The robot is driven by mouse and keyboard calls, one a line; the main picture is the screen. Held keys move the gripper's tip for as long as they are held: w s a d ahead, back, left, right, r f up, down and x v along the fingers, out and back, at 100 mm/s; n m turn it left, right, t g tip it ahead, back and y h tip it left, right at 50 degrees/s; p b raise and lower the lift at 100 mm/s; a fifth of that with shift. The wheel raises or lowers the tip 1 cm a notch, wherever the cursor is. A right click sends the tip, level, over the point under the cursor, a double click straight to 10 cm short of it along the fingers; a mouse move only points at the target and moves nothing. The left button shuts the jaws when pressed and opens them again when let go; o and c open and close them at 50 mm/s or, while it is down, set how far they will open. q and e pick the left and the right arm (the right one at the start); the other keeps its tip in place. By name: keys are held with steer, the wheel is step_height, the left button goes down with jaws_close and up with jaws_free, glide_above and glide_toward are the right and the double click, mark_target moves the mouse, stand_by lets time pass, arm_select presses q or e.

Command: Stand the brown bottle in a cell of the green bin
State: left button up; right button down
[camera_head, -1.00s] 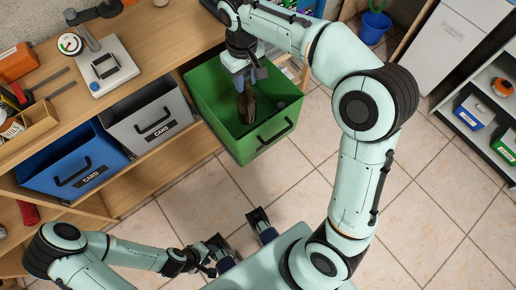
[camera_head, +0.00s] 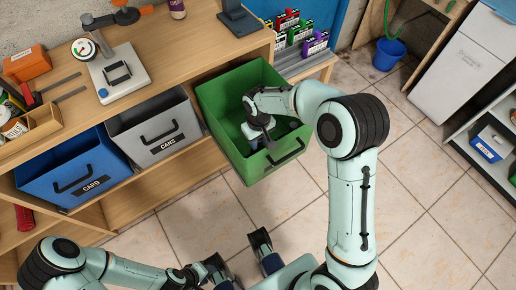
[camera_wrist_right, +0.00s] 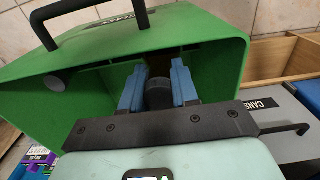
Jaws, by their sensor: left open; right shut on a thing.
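The green bin (camera_head: 218,104) is an open pulled-out box with a dark handle, at the centre of the head view; its wall fills much of the right wrist view (camera_wrist_right: 200,65). My right gripper (camera_head: 258,140) reaches down inside it. In the right wrist view its blue fingers (camera_wrist_right: 158,88) are shut on the brown bottle (camera_wrist_right: 158,94), seen end-on as a dark cylinder. The arm hides the bottle in the head view. My left gripper (camera_head: 241,259) is open and empty, low in front of the bin.
Left of the green bin are a grey bin (camera_head: 150,108) marked CANS and a blue bin (camera_head: 92,160) marked CARD. The wooden counter (camera_head: 170,62) above holds a scale (camera_head: 118,75) and tools. A blue bucket (camera_head: 388,56) stands behind on the right. The tiled floor in front is clear.

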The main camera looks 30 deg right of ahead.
steer(key=shift+f+b, duration=0.45)
steer(key=shift+f, duration=2.25)
steer(key=shift+f, duration=0.15)
steer(key=c, duration=0.8)
jaws_free()
steer(key=shift+c, duration=0.2)
steer(key=shift+r, duration=0.25)
step_height(320, 180, up, 12)
steer(key=shift+f+p, duration=0.1)
steer(key=shift+p, duration=1)
